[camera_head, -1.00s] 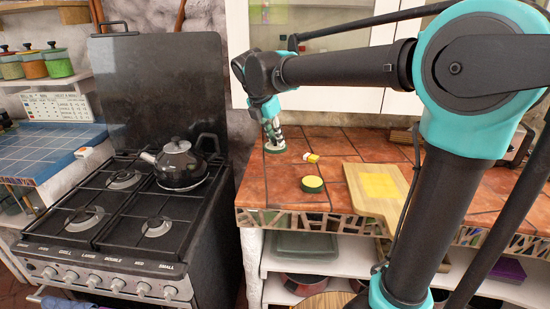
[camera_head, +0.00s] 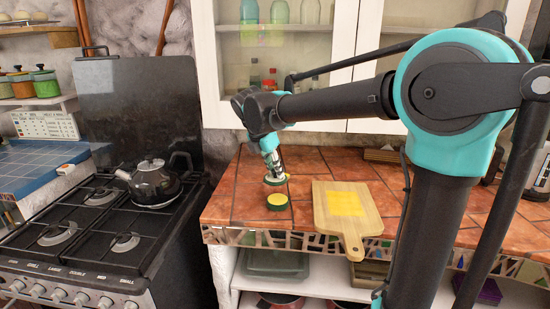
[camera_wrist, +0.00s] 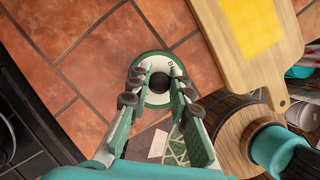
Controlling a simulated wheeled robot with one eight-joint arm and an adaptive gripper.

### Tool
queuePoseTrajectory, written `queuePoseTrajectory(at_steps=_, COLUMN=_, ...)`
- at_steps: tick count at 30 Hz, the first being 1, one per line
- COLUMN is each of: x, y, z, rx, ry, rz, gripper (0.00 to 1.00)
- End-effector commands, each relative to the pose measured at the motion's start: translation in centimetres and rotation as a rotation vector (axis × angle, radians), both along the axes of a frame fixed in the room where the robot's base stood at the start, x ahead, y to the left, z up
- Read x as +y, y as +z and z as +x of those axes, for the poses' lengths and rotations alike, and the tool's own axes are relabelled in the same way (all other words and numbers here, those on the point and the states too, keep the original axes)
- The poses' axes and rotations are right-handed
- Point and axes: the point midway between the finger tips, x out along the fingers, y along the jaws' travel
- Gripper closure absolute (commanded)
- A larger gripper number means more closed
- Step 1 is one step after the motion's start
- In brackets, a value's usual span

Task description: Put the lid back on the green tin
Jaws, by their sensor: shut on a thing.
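My gripper (camera_head: 273,172) is shut on the black knob of a round white lid with a green rim (camera_wrist: 160,99). The lid also shows below the fingers in the head view (camera_head: 270,182). Its exact height over the counter is hard to tell. The green tin (camera_head: 277,201), short and round with a dark green side and a yellow top face, stands on the red tiled counter. It is just in front of the lid in the head view, apart from it. The tin cannot be made out in the wrist view.
A wooden board (camera_head: 371,222) with a yellow square on it lies right of the tin. A small yellow thing (camera_head: 287,177) shows partly behind the lid. The stove with a kettle (camera_head: 153,184) stands to the left. The mosaic front edge (camera_head: 262,238) is close to the tin.

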Motion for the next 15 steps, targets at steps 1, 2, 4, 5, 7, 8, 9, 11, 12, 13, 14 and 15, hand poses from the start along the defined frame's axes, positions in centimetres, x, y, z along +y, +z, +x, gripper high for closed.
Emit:
queuePoseTrajectory(at_steps=1, x=0.0, y=-0.4, z=0.0, rx=0.0, ry=-0.002, rz=0.0, gripper=1.0)
queuePoseTrajectory(at_steps=2, x=0.0, y=-0.5, z=0.0, rx=0.0, ry=-0.004, rz=0.0, gripper=1.0)
queuePoseTrajectory(at_steps=4, x=0.0, y=-0.8, z=-0.1, rx=0.001, ry=-0.006, rz=-0.001, gripper=1.0)
queuePoseTrajectory(at_steps=5, x=0.0, y=-1.0, z=-0.1, rx=0.0, ry=-0.007, rz=0.0, gripper=1.0)
queuePoseTrajectory(at_steps=7, x=0.0, y=-1.4, z=-0.1, rx=0.0, ry=-0.007, rz=0.0, gripper=1.0)
queuePoseTrajectory(at_steps=8, x=0.0, y=-1.6, z=-0.1, rx=0.0, ry=-0.007, rz=0.0, gripper=1.0)
queuePoseTrajectory(at_steps=9, x=0.0, y=-1.8, z=-0.1, rx=0.0, ry=-0.007, rz=0.0, gripper=1.0)
queuePoseTrajectory(at_steps=11, x=0.0, y=-2.4, z=-0.1, rx=0.0, ry=-0.007, rz=0.0, gripper=1.0)
queuePoseTrajectory(at_steps=12, x=0.0, y=-2.7, z=-0.1, rx=0.0, ry=-0.007, rz=0.0, gripper=1.0)
queuePoseTrajectory(at_steps=13, x=0.0, y=-3.0, z=-0.1, rx=0.0, ry=-0.007, rz=0.0, gripper=1.0)
queuePoseTrajectory(at_steps=14, x=0.0, y=-3.3, z=0.0, rx=0.0, ry=-0.007, rz=0.0, gripper=1.0)
queuePoseTrajectory(at_steps=15, x=0.0, y=-3.6, z=0.0, rx=0.0, ry=-0.007, rz=0.0, gripper=1.0)
